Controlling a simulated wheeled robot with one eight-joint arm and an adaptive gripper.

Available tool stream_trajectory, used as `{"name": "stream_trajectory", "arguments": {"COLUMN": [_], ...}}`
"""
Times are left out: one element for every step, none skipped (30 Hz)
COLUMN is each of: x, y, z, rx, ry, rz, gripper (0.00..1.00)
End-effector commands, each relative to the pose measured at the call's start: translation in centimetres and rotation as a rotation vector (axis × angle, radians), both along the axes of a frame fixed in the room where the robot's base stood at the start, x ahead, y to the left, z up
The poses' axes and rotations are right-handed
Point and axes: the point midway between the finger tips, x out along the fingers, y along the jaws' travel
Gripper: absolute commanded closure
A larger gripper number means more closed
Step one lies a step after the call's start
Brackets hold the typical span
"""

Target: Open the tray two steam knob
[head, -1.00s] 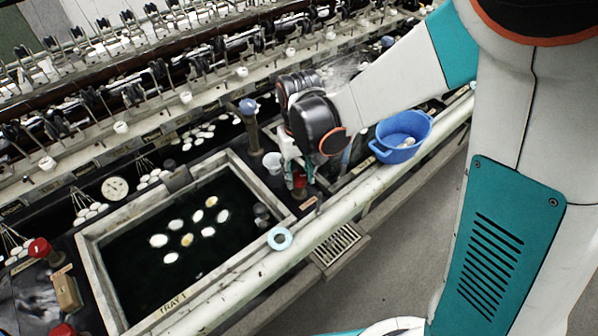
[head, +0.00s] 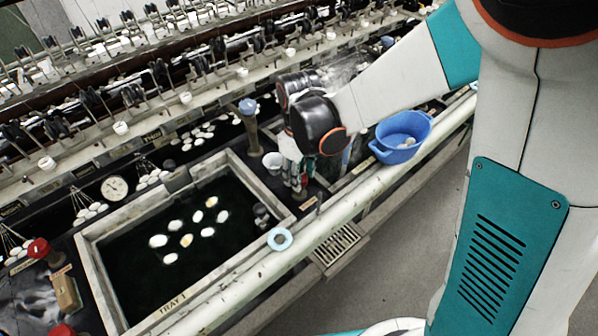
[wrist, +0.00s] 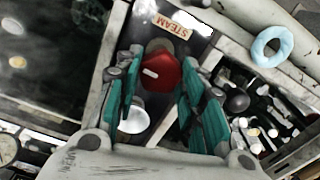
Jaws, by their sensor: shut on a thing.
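The red steam knob (wrist: 162,82) shows between my fingers in the wrist view, with a white mark on it and a "STEAM" label (wrist: 166,23) beside it. My gripper (wrist: 160,70) has its teal finger pads on both sides of the knob and is shut on it. In the head view my gripper (head: 298,178) points down just right of the basin marked "TRAY 1" (head: 172,303). The fingers hide most of the knob there. I cannot read a tray number at this knob.
A small white cup (head: 272,161) stands close left of my gripper, near an upright blue-topped post (head: 250,125). A blue tub (head: 401,137) sits to the right. A pale blue ring (head: 280,239) lies on the front rail. Other red knobs (head: 39,248) are at far left.

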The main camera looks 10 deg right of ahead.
Motion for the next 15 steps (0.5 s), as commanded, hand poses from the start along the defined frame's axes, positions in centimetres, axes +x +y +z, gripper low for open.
{"name": "stream_trajectory", "arguments": {"x": [0.00,0.00,0.00,0.00,0.00,0.00,0.00,0.00,0.00,0.00,0.00,0.00,0.00,0.00,0.00], "y": [0.00,0.00,0.00,0.00,0.00,0.00,0.00,0.00,0.00,0.00,0.00,0.00,0.00,0.00,0.00], "z": [-0.02,-0.02,-0.01,-0.01,-0.01,-0.01,-0.01,-0.01,-0.01,-0.01,-0.01,-0.01,-0.02,-0.01,-0.01], "rx": [0.000,0.000,0.000,0.000,0.000,0.000,0.000,0.000,0.000,0.000,0.000,0.000,0.000,0.000,0.000], "ry": [0.000,0.000,0.000,0.000,0.000,0.000,0.000,0.000,0.000,0.000,0.000,0.000,0.000,0.000,0.000], "rz": [0.004,0.005,0.007,0.007,0.008,0.008,0.008,0.007,0.007,0.007,0.007,0.007,0.007,0.007,0.007], "gripper": [0.87,0.87,0.87,0.87,0.87,0.87,0.87,0.87,0.87,0.87,0.87,0.87,0.61,0.54,0.45]}}
